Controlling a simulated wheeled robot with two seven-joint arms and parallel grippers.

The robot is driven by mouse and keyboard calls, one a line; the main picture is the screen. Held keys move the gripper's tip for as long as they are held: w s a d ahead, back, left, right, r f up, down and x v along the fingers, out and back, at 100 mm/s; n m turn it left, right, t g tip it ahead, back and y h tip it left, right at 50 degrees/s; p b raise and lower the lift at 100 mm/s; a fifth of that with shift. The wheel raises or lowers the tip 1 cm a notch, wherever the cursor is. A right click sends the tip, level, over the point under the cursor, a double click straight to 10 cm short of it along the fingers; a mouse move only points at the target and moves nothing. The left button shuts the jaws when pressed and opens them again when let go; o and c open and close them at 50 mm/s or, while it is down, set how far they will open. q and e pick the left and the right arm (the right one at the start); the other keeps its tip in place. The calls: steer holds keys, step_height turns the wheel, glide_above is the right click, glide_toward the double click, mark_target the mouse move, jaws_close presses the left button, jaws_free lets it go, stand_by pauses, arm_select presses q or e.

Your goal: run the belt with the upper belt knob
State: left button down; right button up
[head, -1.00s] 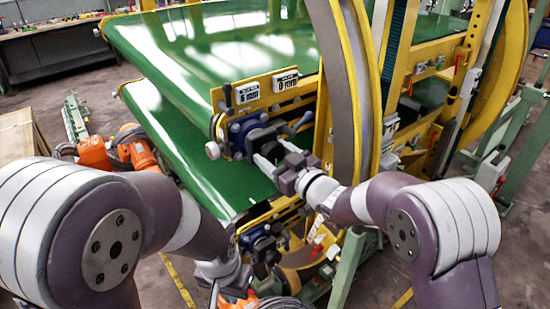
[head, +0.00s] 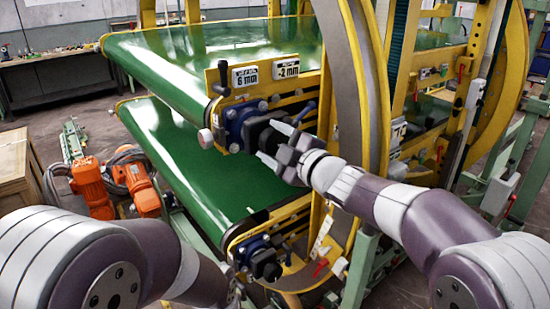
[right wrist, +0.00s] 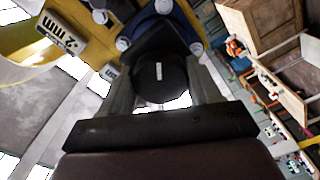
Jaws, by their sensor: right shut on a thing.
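The upper belt knob (right wrist: 160,82) is a round black knob with a pale mark, seen in the right wrist view. It sits on a blue housing (head: 240,118) at the near end of the upper green belt (head: 210,60). My right gripper (head: 275,144) is shut on the knob, one finger on each side, and partly hides it in the head view.
A lower green belt (head: 180,150) runs below, with its own blue and black knob unit (head: 262,258). A curved yellow and grey ring frame (head: 350,90) stands close to my right forearm.

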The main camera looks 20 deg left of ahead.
steer(key=n+b, duration=0.2)
steer(key=shift+f+n, duration=0.15)
steer(key=shift+n, duration=0.25)
steer(key=n+b, duration=0.2)
steer(key=n, duration=0.1)
steer(key=shift+n+b, duration=0.3)
steer(key=shift+b, duration=0.1)
steer(key=n+b, duration=0.2)
steer(key=n, duration=0.1)
steer(key=shift+n, duration=0.3)
steer(key=n+b, duration=0.2)
steer(key=n, duration=0.1)
steer(key=shift+n, duration=0.3)
steer(key=n+b, duration=0.3)
steer(key=n, duration=0.4)
steer(key=n+b, duration=0.1)
steer(key=n, duration=0.2)
steer(key=shift+n, duration=0.4)
steer(key=shift+r+n+b, duration=0.2)
steer(key=shift+n+b, duration=0.65)
steer(key=shift+n, duration=0.75)
steer(key=shift+n, duration=0.3)
